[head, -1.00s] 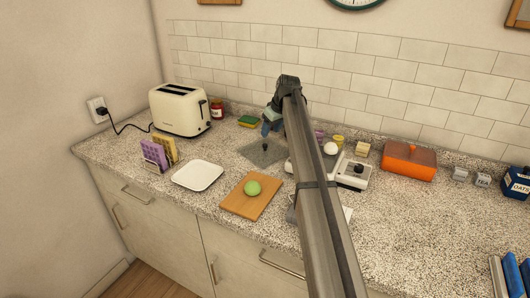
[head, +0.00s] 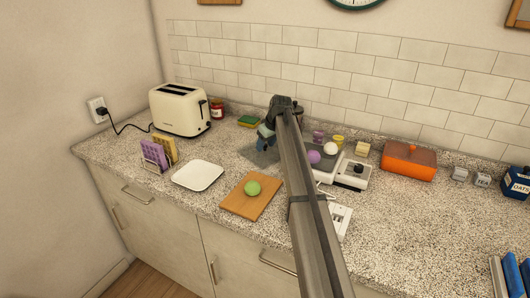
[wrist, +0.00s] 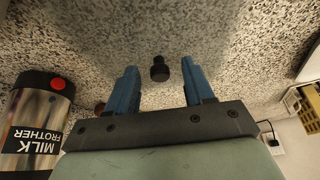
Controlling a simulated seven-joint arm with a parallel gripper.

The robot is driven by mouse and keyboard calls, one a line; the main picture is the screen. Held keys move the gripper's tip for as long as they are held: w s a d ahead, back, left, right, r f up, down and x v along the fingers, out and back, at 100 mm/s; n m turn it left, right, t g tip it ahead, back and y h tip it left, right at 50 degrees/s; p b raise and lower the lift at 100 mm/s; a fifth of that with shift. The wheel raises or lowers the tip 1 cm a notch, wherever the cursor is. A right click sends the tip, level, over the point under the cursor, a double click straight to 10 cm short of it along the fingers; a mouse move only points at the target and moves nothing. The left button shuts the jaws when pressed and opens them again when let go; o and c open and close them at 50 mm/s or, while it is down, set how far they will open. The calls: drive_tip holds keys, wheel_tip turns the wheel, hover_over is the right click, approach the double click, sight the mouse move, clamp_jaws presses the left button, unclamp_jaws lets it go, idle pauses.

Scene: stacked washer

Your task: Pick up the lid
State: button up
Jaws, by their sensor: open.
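A black knob (wrist: 160,68) stands up in the wrist view, apparently the handle of the lid. Around it is a smooth grey patch that looks like the lid's flat body (wrist: 150,25); its outline is unclear. In the head view a grey patch (head: 258,157) lies on the counter behind the cutting board, partly covered by my arm. My gripper (wrist: 162,72) is open, with blue fingers on either side of the knob in the picture. I cannot tell whether they touch it. In the head view my gripper (head: 265,138) is low over the grey patch.
A milk frother (wrist: 35,125) stands close by at the left of the wrist view. A toaster (head: 180,110), white plate (head: 197,175), cutting board (head: 240,205) with a green ball (head: 253,188), purple ball (head: 314,157) and orange dish (head: 408,160) are around.

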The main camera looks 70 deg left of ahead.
sight(266, 145)
clamp_jaws()
idle(0.3)
wheel_tip(266, 145, up, 17)
drive_tip(key=w+d+r+m, duration=0.1)
drive_tip(key=w+d, duration=0.2)
drive_tip(key=w, duration=0.5)
drive_tip(key=w+d+m, duration=0.1)
drive_tip(key=w+d, duration=0.3)
drive_tip(key=w, duration=0.3)
drive_tip(key=d+n+g, duration=0.1)
drive_tip(key=d+n, duration=0.5)
drive_tip(key=d, duration=0.1)
drive_tip(key=shift+d+f+n+g+h, duration=0.25)
drive_tip(key=shift+d+n+g+h, duration=0.05)
drive_tip(key=shift+d+h, duration=0.1)
